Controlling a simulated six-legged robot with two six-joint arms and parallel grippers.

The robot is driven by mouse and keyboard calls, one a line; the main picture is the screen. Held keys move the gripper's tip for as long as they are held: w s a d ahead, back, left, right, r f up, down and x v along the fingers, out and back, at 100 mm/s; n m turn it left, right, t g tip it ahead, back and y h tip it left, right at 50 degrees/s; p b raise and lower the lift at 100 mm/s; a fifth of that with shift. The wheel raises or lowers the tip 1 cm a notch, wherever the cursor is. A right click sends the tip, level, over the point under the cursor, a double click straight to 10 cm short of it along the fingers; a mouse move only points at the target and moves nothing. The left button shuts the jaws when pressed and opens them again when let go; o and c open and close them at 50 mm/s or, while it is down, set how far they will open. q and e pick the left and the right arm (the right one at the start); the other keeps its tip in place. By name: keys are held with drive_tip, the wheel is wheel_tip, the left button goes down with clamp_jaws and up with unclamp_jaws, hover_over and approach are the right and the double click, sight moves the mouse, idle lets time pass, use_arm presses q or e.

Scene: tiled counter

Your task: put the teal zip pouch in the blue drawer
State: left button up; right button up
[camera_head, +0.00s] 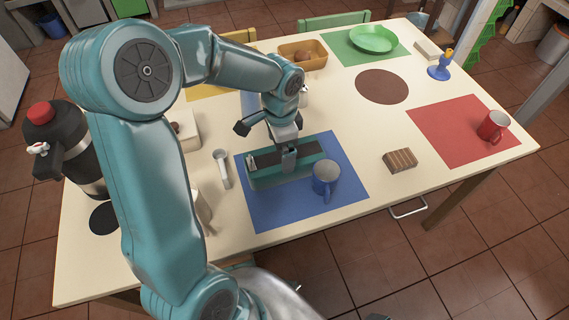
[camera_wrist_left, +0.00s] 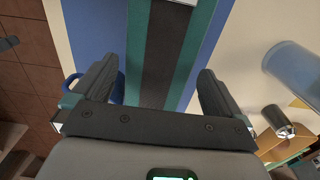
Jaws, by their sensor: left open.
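The teal zip pouch (camera_head: 258,178), long with a dark stripe along its top, lies on the blue mat (camera_head: 262,212) on the table. My left gripper (camera_head: 286,152) is right over the pouch, pointing down. In the left wrist view the open fingers of the left gripper (camera_wrist_left: 160,78) stand either side of the pouch (camera_wrist_left: 136,45), with its dark stripe between them. I cannot tell whether they touch it. A pale handle (camera_head: 408,208) shows under the table's near edge; I cannot make out a blue drawer. My right gripper is not in view.
A blue mug (camera_head: 326,182) stands close to the pouch's right end. A brown ridged block (camera_head: 400,160) lies right of the mat. A red mug (camera_head: 493,127) is on the red mat (camera_head: 450,130). A black flask (camera_head: 65,145) stands at left.

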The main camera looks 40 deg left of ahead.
use_arm(q)
wheel_tip(320, 180, down, 6)
drive_tip(key=shift+f, duration=0.25)
drive_tip(key=shift+s, duration=0.1)
drive_tip(key=c, duration=0.8)
wheel_tip(320, 180, up, 20)
drive_tip(key=shift+r+p, duration=0.1)
drive_tip(key=shift+p, duration=1)
